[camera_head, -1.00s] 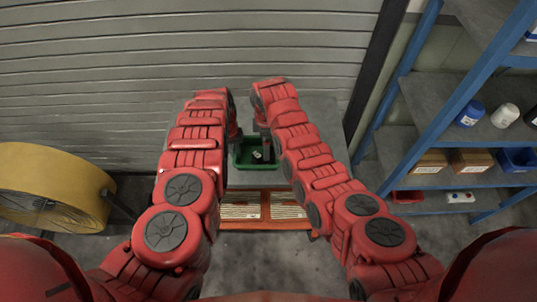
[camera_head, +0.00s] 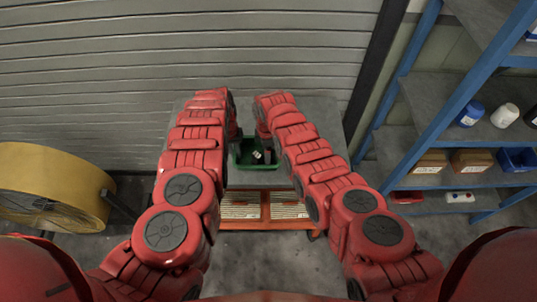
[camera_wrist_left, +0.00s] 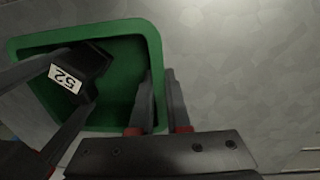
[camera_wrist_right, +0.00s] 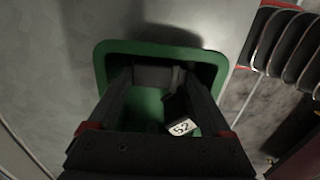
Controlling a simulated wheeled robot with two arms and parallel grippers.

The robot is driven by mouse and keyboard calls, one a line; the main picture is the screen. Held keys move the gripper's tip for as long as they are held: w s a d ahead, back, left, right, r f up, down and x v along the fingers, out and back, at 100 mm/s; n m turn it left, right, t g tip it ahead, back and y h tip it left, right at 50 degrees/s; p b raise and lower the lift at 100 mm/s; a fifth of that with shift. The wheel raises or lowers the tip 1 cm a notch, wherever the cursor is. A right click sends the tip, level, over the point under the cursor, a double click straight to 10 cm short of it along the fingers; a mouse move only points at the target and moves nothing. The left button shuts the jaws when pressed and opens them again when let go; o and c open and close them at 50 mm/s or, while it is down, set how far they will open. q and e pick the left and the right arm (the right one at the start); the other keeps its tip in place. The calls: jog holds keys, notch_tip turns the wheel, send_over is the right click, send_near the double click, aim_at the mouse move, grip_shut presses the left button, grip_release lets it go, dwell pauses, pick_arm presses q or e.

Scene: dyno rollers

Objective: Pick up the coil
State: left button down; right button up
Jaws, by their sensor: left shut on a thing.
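The coil is a small black part with a white label reading 52. It lies in the green bin, in the left wrist view (camera_wrist_left: 88,68), the right wrist view (camera_wrist_right: 181,126) and, small, the head view (camera_head: 258,155). The green bin (camera_head: 243,163) stands on the grey table; its rim shows in the left wrist view (camera_wrist_left: 90,29). My left gripper (camera_wrist_left: 160,78) is shut on the bin's side wall, one finger inside and one outside. My right gripper (camera_wrist_right: 158,82) is open over the bin, with the coil between its fingers, nearer the right one.
The table top (camera_head: 318,118) is bare around the bin. An orange-red cart shelf (camera_head: 265,222) shows below it. A yellow fan (camera_head: 50,185) stands at the left. A blue-framed shelf rack (camera_head: 425,115) is at the right, and a grey shutter (camera_head: 150,60) is behind.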

jog(key=c, duration=0.3)
jog(key=shift+r, duration=0.15)
jog(key=shift+w+r, duration=0.1)
jog(key=shift+r, duration=0.15)
notch_tip(320, 180, up, 9)
jog(key=shift+r, duration=0.1)
pick_arm(q)
jog(key=c, duration=0.8)
grip_release()
